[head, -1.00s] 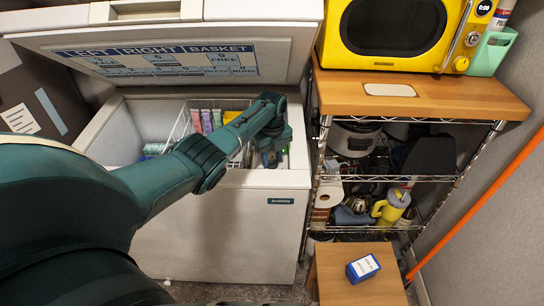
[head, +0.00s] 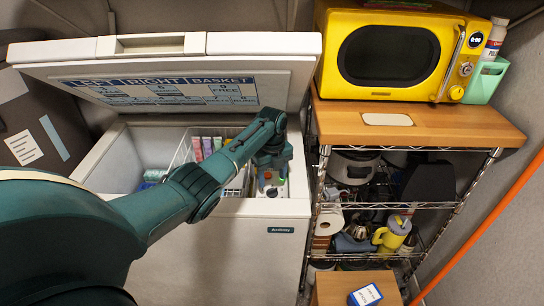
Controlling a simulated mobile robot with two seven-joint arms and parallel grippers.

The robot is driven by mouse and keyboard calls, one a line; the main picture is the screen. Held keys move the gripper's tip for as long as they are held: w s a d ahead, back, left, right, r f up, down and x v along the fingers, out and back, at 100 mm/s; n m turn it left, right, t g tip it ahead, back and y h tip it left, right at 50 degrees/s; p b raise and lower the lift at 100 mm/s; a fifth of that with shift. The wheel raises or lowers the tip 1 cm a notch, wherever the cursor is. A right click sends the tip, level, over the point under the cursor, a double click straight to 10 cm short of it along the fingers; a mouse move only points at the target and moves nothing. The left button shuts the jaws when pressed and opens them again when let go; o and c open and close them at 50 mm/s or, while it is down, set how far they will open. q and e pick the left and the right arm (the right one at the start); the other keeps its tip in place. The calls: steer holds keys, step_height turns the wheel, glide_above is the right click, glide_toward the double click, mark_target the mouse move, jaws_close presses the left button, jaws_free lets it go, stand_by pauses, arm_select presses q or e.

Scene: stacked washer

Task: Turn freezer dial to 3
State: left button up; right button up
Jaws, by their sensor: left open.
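The chest freezer (head: 215,265) stands at the left with its lid (head: 180,85) raised. A small pale control panel (head: 272,189) with red and dark marks shows at the right end of its opening. The freezer dial appears to be on this panel, but it is too small and partly hidden for me to read its setting. My left gripper (head: 268,164) is open, pointing down just above the panel, and holds nothing that I can see. I cannot tell whether its fingertips touch the dial. My right gripper is not in view.
A wire basket with coloured packets (head: 207,145) sits inside the freezer, left of my gripper. At the right, a wire shelf has a wooden top (head: 420,125) bearing a yellow microwave (head: 390,55). A wooden stool (head: 335,285) stands in front with a blue box (head: 365,295).

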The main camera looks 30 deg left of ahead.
mark_target(272, 189)
arm_select(q)
step_height(272, 189, up, 9)
stand_by(0.3)
stand_by(0.5)
